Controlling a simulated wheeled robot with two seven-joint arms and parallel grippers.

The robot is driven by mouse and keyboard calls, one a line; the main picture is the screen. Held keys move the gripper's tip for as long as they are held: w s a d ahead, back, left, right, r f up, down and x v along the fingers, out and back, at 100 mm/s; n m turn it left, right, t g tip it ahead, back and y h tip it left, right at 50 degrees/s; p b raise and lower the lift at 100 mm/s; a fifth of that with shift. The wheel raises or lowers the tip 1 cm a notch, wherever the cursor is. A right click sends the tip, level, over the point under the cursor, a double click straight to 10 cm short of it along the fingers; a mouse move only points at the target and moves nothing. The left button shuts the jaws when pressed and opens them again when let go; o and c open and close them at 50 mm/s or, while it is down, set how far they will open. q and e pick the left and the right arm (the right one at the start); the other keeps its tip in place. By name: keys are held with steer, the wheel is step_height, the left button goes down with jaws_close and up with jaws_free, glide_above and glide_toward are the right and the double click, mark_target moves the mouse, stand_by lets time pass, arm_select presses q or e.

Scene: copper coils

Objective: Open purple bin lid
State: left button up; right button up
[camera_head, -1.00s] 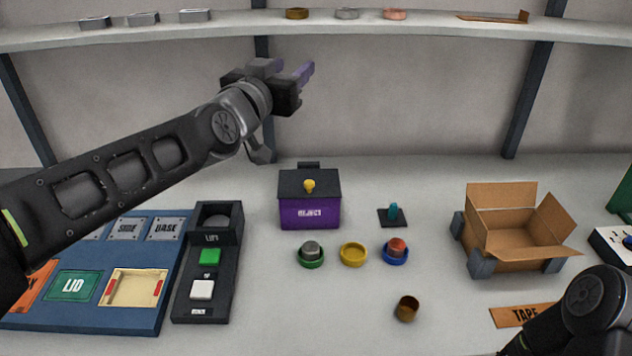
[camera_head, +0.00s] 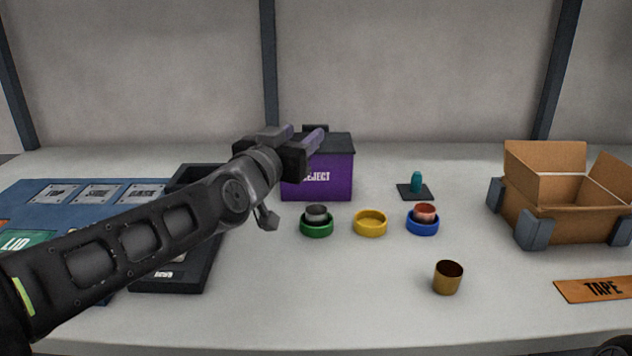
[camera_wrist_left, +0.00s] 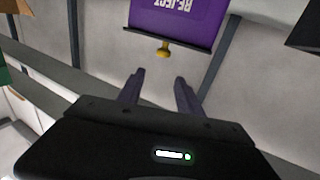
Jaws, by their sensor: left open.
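The purple bin (camera_head: 330,182) marked REJECT stands at the back of the table, and its dark lid (camera_head: 338,144) lies shut on top. The left wrist view shows the purple bin (camera_wrist_left: 178,20), the dark lid edge and the yellow knob (camera_wrist_left: 163,49). My left gripper (camera_head: 305,138) is open and empty, overlapping the bin's left upper part in the head view and hiding the knob there. In the left wrist view its fingertips (camera_wrist_left: 158,78) point towards the knob, apart from it. My right gripper is out of view.
Green (camera_head: 316,228), yellow (camera_head: 370,224) and blue (camera_head: 423,226) rings sit before the bin; green and blue hold coils. A brass cup (camera_head: 447,278) stands in front. A teal peg (camera_head: 417,183) and an open carton (camera_head: 570,215) are to the right.

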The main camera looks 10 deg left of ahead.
arm_select(q)
step_height(320, 180, down, 2)
steer(key=shift+f+b, duration=0.2)
steer(key=shift+b, duration=0.25)
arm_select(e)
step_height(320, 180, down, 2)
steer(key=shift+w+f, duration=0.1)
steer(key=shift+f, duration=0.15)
arm_select(q)
steer(key=w, duration=0.2)
steer(key=w+p, duration=0.1)
steer(key=w, duration=0.2)
steer(key=w+d, duration=0.1)
steer(key=w, duration=0.1)
steer(key=shift+w+d+p, duration=0.1)
steer(key=shift+w+p, duration=0.25)
steer(key=shift+p, duration=0.05)
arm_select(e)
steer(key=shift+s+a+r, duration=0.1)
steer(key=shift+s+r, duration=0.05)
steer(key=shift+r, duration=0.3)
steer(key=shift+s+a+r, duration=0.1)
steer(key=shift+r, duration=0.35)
arm_select(q)
steer(key=shift+c, duration=0.5)
jaws_close()
